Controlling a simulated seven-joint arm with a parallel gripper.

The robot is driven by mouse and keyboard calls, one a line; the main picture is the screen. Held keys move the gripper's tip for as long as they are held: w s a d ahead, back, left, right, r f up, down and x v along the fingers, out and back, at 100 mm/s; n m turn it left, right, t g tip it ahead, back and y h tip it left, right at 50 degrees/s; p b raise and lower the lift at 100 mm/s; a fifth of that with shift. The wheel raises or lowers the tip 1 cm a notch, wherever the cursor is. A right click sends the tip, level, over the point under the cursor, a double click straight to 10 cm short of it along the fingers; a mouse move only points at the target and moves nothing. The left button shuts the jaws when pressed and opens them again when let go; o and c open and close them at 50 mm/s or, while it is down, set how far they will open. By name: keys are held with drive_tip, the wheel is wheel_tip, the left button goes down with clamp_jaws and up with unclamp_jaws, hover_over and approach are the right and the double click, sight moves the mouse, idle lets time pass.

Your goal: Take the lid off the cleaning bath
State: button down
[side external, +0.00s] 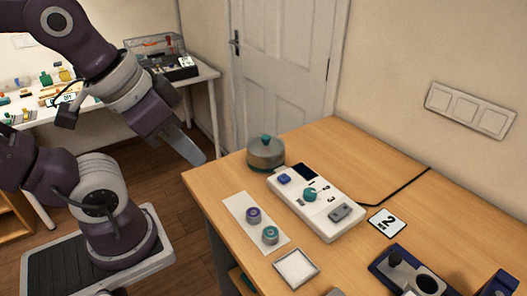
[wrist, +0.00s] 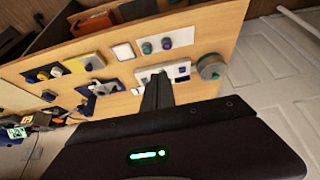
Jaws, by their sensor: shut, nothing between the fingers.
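The cleaning bath (side external: 265,160) is a small round grey pot with a teal knob on its lid (side external: 265,142). It stands at the back left of the wooden table, with the lid on top. It also shows in the wrist view (wrist: 211,67), right of the gripper fingers. My gripper (side external: 199,159) is shut and empty, in the air off the table's left edge, left of the bath and apart from it. In the wrist view the shut fingers (wrist: 158,80) point at the table from a distance.
A white control box (side external: 316,200) stands right beside the bath, its black cable running back. A white strip (side external: 256,222) holds two round knobbed pieces in front. A white square tray (side external: 296,268), a number 2 card (side external: 387,222) and a dark blue fixture (side external: 412,275) lie nearer right.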

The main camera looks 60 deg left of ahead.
idle(0.3)
drive_tip(key=c, duration=1.1)
unclamp_jaws()
drive_tip(key=n+g+y, duration=0.2)
drive_tip(key=n+g, duration=0.4)
drive_tip(key=n, duration=1.2)
hover_over(266, 137)
drive_tip(key=f, duration=0.7)
drive_tip(key=d+f, duration=0.1)
drive_tip(key=f, duration=0.2)
drive_tip(key=shift+w+f, duration=0.1)
drive_tip(key=shift+f, duration=0.1)
drive_tip(key=f, duration=0.4)
drive_tip(key=a+f, duration=0.1)
drive_tip(key=f, duration=0.2)
